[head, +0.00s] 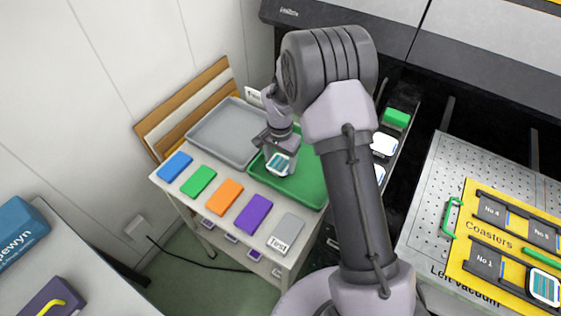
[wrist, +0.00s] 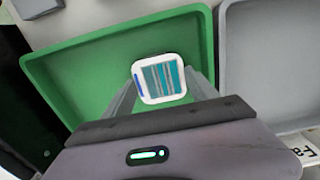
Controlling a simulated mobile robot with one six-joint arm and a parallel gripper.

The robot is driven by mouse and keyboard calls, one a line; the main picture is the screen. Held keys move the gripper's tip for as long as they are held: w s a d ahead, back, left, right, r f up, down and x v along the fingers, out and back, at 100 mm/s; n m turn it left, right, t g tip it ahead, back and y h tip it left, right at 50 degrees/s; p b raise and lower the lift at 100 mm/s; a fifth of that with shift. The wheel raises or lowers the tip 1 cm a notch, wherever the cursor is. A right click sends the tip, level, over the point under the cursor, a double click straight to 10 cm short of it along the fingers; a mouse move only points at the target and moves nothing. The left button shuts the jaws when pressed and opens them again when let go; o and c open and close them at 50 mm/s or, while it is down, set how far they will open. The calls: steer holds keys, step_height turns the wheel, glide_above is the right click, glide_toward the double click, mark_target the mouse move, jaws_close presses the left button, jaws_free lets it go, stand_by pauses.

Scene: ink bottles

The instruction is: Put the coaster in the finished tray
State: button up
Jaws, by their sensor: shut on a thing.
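The coaster (head: 279,163) is a small white rounded square with teal and grey stripes. My gripper (head: 281,153) is shut on it and holds it over the green tray (head: 307,188). In the wrist view the coaster (wrist: 159,79) is between the fingers of my gripper (wrist: 161,88), with the green tray (wrist: 70,75) behind it. The coaster looks apart from the tray floor, but the exact gap is hard to tell. No other thing shows in the visible part of the green tray. Its label is not readable here.
A grey tray (head: 208,132) stands beside the green one and looks empty; a partly hidden label (wrist: 303,150) starting "Fa" is near it. Coloured blocks, such as the purple one (head: 253,213), line the table's front edge. A yellow coaster fixture (head: 470,240) is at right.

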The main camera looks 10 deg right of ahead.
steer(key=shift+f, duration=0.1)
steer(key=o, duration=1.1)
steer(key=shift+f, duration=0.1)
steer(key=o, duration=0.4)
steer(key=shift+o, duration=0.2)
